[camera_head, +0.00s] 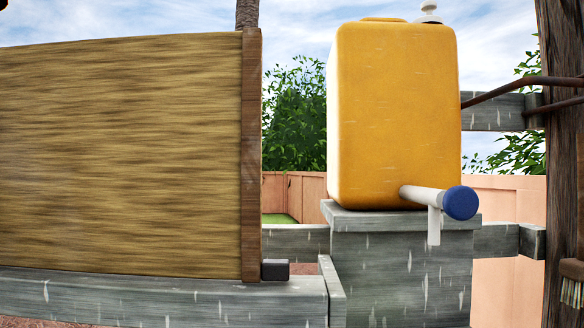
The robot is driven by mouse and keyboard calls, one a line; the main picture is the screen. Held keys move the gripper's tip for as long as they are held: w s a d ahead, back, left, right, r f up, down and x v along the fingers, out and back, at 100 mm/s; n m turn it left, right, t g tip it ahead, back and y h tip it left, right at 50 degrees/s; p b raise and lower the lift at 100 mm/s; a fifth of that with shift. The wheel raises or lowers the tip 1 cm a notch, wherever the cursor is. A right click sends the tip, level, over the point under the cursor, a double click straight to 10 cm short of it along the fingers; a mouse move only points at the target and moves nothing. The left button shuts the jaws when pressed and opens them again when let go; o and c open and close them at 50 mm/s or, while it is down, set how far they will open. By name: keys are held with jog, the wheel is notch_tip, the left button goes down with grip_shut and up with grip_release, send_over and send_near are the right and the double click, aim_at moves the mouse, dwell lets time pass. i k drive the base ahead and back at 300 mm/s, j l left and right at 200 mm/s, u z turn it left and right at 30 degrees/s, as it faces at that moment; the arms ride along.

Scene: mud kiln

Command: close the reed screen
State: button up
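The reed screen (120,155) is a tan, streaked panel that fills the left side of the head view. Its right edge is a brown upright wooden strip (251,150). The screen stands upright just above a weathered grey beam (160,300). A gap with bushes and a low wall behind it lies between the strip and the yellow container on the right. A small dark block (275,270) sits on the beam, right beside the foot of the strip. My gripper is not in view.
A yellow water container (395,110) with a white tap and blue cap (460,203) stands on a grey plinth (400,270). A dark wooden post (560,150) and a brush (572,285) are at the right edge. Grey rails (495,240) run behind.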

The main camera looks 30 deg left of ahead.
aim_at(140, 155)
jog(key=u, duration=2.45)
